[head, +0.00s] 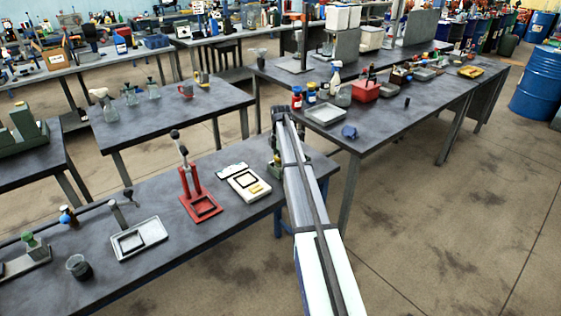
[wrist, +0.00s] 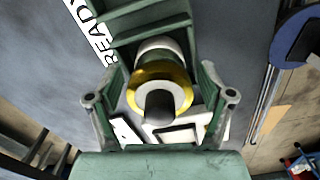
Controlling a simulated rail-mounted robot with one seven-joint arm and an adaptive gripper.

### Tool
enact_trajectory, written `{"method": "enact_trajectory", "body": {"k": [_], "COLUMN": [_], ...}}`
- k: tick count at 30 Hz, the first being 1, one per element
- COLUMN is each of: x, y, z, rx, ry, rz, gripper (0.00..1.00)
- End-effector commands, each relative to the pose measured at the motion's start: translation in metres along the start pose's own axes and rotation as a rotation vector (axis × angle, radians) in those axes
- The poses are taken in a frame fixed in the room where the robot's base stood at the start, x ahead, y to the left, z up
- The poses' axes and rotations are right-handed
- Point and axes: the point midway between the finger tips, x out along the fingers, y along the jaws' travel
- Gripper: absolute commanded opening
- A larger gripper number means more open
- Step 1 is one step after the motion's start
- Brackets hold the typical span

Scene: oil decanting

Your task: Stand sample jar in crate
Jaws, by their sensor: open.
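The sample jar (wrist: 176,92), with a gold ring, a pale disc and a dark knob, shows at the centre of the wrist view. My gripper (wrist: 163,88) is open, with one green finger on each side of the jar. The green crate (wrist: 150,22), with cross-slats, lies just beyond the jar at the top of the view. The jar overlaps its near end; I cannot tell whether the jar's base rests inside a compartment. In the head view my arm hides most of this spot, at the right end of the front bench.
A white "READY" label (wrist: 98,38) lies left of the crate. In the head view, a pale tray (head: 248,184) and a red press stand (head: 200,204) stand left of my arm. A bench with bottles and a metal tray (head: 326,114) stands beyond. Open floor lies to the right.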

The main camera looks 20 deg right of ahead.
Motion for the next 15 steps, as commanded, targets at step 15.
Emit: {"method": "enact_trajectory", "body": {"k": [15], "x": [-0.076], "y": [0.002], "z": [0.000], "rx": [0.000], "ry": [-0.001], "rz": [0.003], "gripper": [0.80]}}
